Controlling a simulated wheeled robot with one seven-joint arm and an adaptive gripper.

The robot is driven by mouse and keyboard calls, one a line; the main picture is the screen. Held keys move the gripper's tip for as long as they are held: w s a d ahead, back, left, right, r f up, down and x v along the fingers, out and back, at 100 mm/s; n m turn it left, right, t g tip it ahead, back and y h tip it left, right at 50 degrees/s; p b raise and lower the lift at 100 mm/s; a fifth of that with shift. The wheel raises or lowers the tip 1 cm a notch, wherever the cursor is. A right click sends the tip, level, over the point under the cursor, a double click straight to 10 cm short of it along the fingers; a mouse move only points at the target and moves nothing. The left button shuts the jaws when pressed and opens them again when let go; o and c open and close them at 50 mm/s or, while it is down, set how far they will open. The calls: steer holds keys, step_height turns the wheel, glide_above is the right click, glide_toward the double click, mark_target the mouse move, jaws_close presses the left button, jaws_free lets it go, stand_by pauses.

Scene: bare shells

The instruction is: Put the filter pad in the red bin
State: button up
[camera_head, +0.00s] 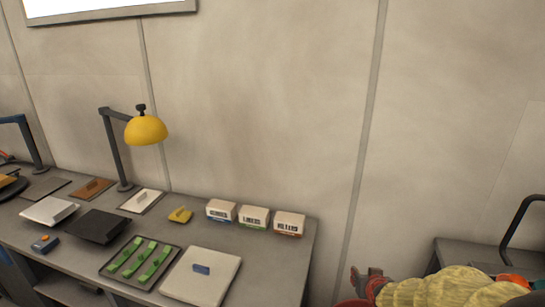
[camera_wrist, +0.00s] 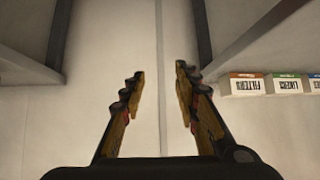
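My gripper (camera_wrist: 158,72) is open and empty in the wrist view, its two ridged yellow-and-black fingers apart with bare wall behind. The head view shows part of it at the lower right, beyond the bench's right end. A small white box (camera_head: 289,224) with an orange stripe, whose label reads FILTERS in the wrist view (camera_wrist: 247,85), stands at the bench's back right. I cannot pick out a filter pad for certain. A sliver of red rim (camera_head: 347,303) at the bottom edge may be the red bin; the rest is out of frame or hidden.
The grey bench (camera_head: 268,291) carries LINERS (camera_head: 254,218) and blue-striped (camera_head: 221,211) boxes, a yellow lamp (camera_head: 146,130), a tray of green strips (camera_head: 111,270), a cream board (camera_head: 202,276), and a dark lid (camera_head: 97,226). Another grey surface (camera_head: 452,249) stands at the right. A gap separates them.

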steer(key=s+a+r+n+g+y, duration=0.1)
steer(key=s+a+r, duration=0.2)
steer(key=s+r, duration=0.25)
steer(key=s+a+r+g, duration=0.1)
steer(key=s+a+r, duration=0.2)
steer(key=s+r, duration=0.25)
steer(key=s+a+r+g, duration=0.1)
steer(key=s+r, duration=0.2)
steer(key=s, duration=0.6)
steer(key=s+a+r+n+g, duration=0.1)
steer(key=s+a+r, duration=0.1)
steer(key=s, duration=0.8)
steer(key=shift+a+r+y, duration=0.3)
steer(key=shift+r+y, duration=0.1)
steer(key=shift+r, duration=0.25)
